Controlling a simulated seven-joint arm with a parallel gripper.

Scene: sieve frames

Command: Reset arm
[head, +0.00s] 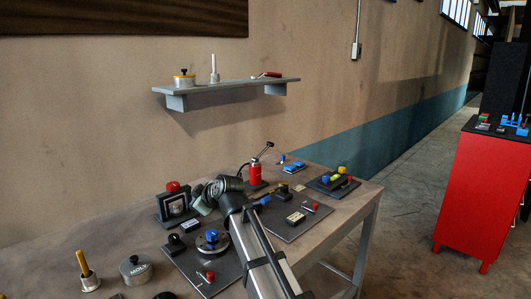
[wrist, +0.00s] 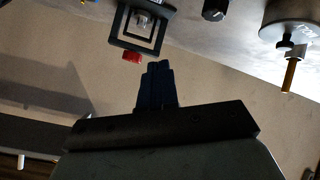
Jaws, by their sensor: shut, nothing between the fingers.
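My gripper (wrist: 157,68) shows in the wrist view with its dark fingers together and nothing between them. In the head view my arm reaches up from the bottom over the workbench (head: 95,232), and its wrist end is beside the square black frame (head: 178,206) with a red knob on top. The fingertips are hard to make out there. In the wrist view the square frame (wrist: 146,22) and its red knob (wrist: 131,57) appear upside down beyond the fingertips, apart from them.
A lidded pot (head: 135,269) and a brass-handled tool (head: 87,270) stand at the front left. A wall shelf (head: 228,86) hangs above. A red cabinet (head: 483,190) stands at right.

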